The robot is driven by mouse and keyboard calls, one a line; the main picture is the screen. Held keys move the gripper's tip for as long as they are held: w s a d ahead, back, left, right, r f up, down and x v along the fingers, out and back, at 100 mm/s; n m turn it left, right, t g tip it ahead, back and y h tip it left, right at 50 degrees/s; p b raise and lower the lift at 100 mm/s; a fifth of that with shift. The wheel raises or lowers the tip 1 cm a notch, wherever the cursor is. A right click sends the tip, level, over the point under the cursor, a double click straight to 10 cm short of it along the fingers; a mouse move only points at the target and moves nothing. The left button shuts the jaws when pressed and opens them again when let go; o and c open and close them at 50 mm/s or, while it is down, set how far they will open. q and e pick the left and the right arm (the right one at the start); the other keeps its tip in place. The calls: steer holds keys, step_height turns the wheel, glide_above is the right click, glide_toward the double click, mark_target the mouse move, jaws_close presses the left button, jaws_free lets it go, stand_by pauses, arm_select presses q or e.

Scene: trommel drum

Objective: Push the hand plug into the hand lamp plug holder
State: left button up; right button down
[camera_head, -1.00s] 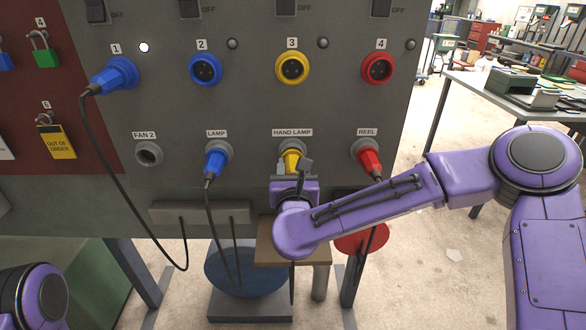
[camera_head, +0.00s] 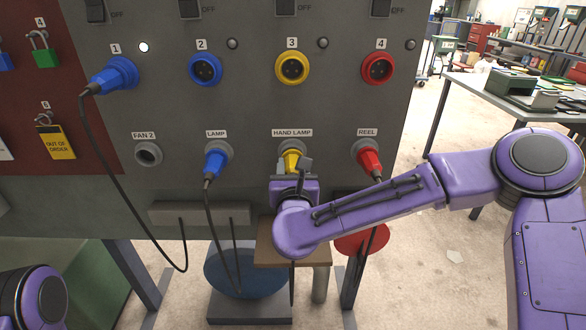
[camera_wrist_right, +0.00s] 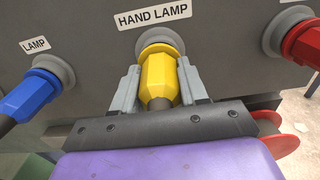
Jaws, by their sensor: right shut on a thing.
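The yellow hand plug (camera_head: 290,160) is at the grey hand lamp holder (camera_head: 296,147) under the HAND LAMP label. In the right wrist view the yellow plug (camera_wrist_right: 160,78) points into the grey holder ring (camera_wrist_right: 160,37), with its front end at or inside the ring; how deep it sits I cannot tell. My right gripper (camera_wrist_right: 160,88) has its two grey fingers on either side of the plug and is shut on it. In the head view my right gripper (camera_head: 294,172) partly hides the plug. My left gripper is out of view; only part of my left arm shows at lower left.
A blue plug (camera_head: 214,163) sits in the LAMP holder at left and a red plug (camera_head: 370,163) in the REEL holder at right. Numbered sockets line the panel above. A brown stool-like top (camera_head: 265,258) and cables are below.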

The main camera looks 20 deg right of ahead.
steer(key=shift+w, duration=0.2)
steer(key=c, duration=0.5)
jaws_free()
steer(key=b+v, duration=0.2)
steer(key=v, duration=0.8)
steer(key=shift+s, duration=0.3)
steer(key=shift+r, duration=0.1)
